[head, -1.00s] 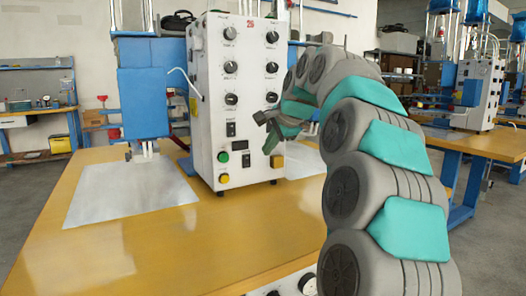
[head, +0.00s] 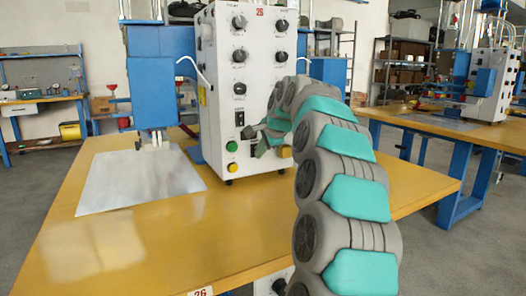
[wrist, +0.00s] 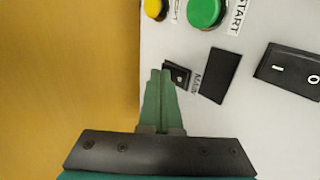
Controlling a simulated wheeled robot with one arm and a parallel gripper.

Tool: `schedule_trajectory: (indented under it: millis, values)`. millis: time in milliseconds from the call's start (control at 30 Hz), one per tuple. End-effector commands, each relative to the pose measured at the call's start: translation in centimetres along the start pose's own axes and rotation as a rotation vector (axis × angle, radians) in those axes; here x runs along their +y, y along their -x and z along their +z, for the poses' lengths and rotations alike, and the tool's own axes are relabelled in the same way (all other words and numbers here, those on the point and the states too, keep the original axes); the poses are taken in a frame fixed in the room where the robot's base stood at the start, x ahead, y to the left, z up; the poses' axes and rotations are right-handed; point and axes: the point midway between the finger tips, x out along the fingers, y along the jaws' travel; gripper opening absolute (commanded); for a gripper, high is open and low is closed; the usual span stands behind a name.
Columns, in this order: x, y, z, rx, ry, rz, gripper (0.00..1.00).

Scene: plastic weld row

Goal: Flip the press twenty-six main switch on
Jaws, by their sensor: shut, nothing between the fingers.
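The press control box (head: 237,80) is white, marked 26, and stands on the yellow table. In the wrist view a small black rocker switch (wrist: 181,74) sits beside the label MAIN (wrist: 196,82) on the white panel. My gripper (wrist: 160,74) is shut and empty, its green fingertips at the near edge of this switch and partly covering it. I cannot tell whether they touch it, or its on/off position. In the head view my gripper (head: 262,146) is in front of the lower panel and hides the main switch.
Close by are a green START button (wrist: 206,10), a yellow button (wrist: 155,8), a plain black rectangle (wrist: 220,75) and a larger I/O rocker (wrist: 290,72). A metal plate (head: 135,182) lies left on the yellow table (head: 130,245), whose front is clear.

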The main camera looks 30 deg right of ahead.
Motion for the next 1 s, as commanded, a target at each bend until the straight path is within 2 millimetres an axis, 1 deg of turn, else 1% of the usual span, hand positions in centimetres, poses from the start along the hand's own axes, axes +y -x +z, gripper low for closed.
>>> schedule_trajectory:
  millis: [267,400,667,1000]
  values:
    - [0.0,0.0,0.0,0.000,0.000,-0.003,0.00]
    - [0.1,-0.3,0.0,0.000,-0.001,-0.036,0.00]
    - [-0.2,-0.1,-0.1,0.001,0.000,-0.041,0.00]
    - [-1.3,0.9,-0.1,0.003,0.000,-0.046,0.00]
